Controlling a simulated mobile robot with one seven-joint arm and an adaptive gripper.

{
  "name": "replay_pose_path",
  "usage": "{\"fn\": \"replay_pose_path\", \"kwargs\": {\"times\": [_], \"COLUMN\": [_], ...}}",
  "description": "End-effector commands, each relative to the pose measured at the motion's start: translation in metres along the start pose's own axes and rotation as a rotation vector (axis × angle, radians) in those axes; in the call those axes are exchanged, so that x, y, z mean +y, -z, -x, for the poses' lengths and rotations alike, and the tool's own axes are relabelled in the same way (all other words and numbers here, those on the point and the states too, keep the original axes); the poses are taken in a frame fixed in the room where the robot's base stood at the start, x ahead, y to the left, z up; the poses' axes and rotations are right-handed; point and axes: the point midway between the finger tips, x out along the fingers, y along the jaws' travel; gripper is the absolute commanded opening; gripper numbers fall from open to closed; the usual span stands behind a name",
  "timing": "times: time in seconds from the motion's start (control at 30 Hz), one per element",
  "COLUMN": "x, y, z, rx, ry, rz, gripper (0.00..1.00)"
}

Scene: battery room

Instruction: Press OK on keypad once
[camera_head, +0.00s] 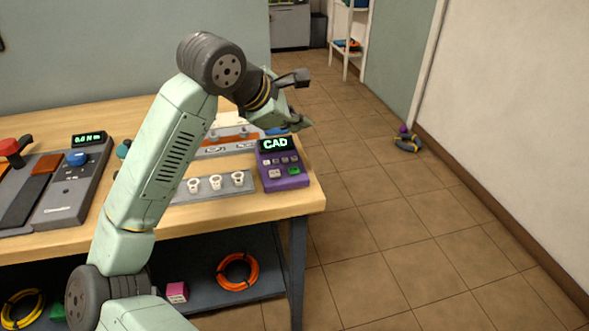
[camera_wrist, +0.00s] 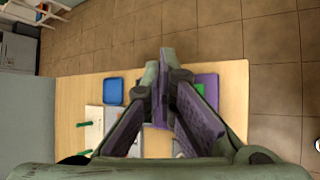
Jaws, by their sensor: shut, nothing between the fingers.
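The purple keypad (camera_head: 286,183) sits at the right front corner of the workbench. Its display (camera_head: 276,144) reads "CAD" in green. Below it are small grey keys, a pale key (camera_head: 274,174) and a green key (camera_head: 293,171); their labels are too small to read. My gripper (camera_head: 301,101) is shut and empty, raised above and behind the keypad in the head view. In the wrist view the shut fingers (camera_wrist: 166,62) partly hide the keypad (camera_wrist: 208,82); part of the green key (camera_wrist: 199,89) shows beside them.
A grey strip with several white fittings (camera_head: 216,183) lies left of the keypad. A grey device with a blue knob (camera_head: 77,158) stands further left. The wooden workbench (camera_head: 300,205) ends just right of the keypad.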

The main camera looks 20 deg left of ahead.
Motion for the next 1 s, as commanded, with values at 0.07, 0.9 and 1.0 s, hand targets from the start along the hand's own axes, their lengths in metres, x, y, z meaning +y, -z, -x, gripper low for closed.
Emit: {"fn": "replay_pose_path", "kwargs": {"times": [0.07,0.9,1.0], "x": [-0.004,-0.044,-0.044], "y": [0.004,0.043,0.043], "z": [-0.005,-0.06,-0.06], "rx": [-0.001,-0.001,-0.001], "ry": [0.001,0.0,0.0], "rz": [0.001,0.0,0.0], "gripper": [0.0,0.0,0.0]}}
